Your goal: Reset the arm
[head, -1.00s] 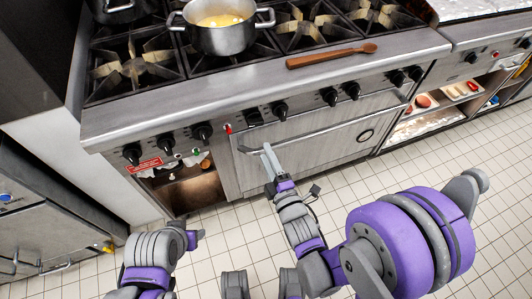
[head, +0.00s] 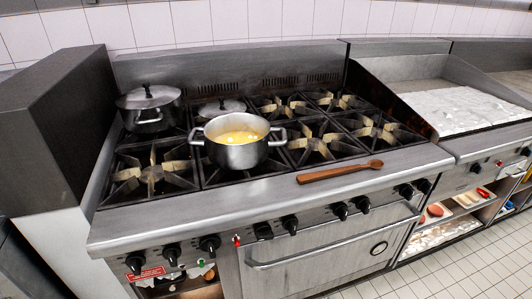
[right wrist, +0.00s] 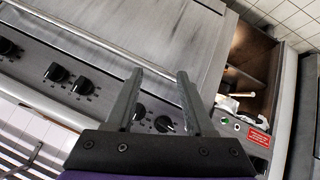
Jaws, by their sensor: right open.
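My right gripper (right wrist: 155,100) shows in the right wrist view with its two fingers apart and nothing between them. It is in front of the stove (head: 270,229), whose black knobs and oven door lie beyond the fingers. Neither of my arms shows in the head view now. My left gripper is out of view.
An open pot of yellow liquid (head: 238,154) stands on a front burner. A lidded pot (head: 152,115) stands at the back left. A wooden spoon (head: 338,172) lies on the stove's front ledge. A griddle (head: 450,108) is to the right. Tiled floor (head: 460,272) is clear at lower right.

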